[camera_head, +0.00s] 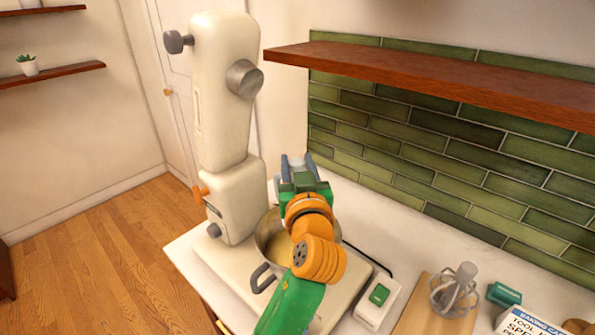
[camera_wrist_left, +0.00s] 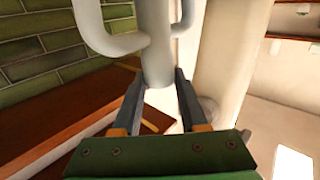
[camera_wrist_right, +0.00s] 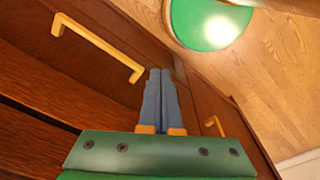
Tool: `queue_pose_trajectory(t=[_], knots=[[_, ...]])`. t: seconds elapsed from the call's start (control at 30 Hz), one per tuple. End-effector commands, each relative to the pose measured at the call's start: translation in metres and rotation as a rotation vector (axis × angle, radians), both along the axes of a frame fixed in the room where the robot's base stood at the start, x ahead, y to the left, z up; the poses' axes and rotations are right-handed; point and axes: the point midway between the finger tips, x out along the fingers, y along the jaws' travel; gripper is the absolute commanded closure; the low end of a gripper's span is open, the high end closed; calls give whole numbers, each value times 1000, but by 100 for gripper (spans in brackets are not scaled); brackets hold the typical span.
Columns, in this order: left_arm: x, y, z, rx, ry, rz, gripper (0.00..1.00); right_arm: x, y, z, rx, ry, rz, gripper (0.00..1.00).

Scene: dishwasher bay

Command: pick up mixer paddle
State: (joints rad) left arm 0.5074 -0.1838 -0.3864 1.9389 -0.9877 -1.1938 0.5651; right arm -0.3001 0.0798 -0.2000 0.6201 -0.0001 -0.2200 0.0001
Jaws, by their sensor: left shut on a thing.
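My left gripper (camera_head: 297,163) is above the mixing bowl, beside the stand mixer (camera_head: 228,80), whose head is raised. In the left wrist view its fingers (camera_wrist_left: 158,100) are shut on a pale grey piece with curved arms, which looks like the mixer paddle (camera_wrist_left: 155,55). The far ends of the paddle run out of that view.
The metal bowl (camera_head: 265,240) is partly hidden by my left arm. A white box with a green button (camera_head: 378,300), a wooden board (camera_head: 411,312), a wire whisk (camera_head: 455,292) and a green box (camera_head: 503,295) are to the right. A wooden shelf (camera_head: 430,80) overhangs the counter.

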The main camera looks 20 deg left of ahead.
Motion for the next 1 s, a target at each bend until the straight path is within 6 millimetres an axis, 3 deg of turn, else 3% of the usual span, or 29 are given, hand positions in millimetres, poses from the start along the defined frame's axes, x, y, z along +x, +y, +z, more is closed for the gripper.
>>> queue_pose_trajectory(t=[0.23, 0.6, 1.0], knots=[[0, 0, 2, 0, -2, 0, 100, 0, 0, 0, 0, 0, 0, 100], [0, 0, 34, -1, -3, 0, 100, 0, 0, 1, 0, 0, 0, 100], [0, 4, 36, 2, -1, 9, 100, 0, 0, 1, 0, -1, 0, 100]])
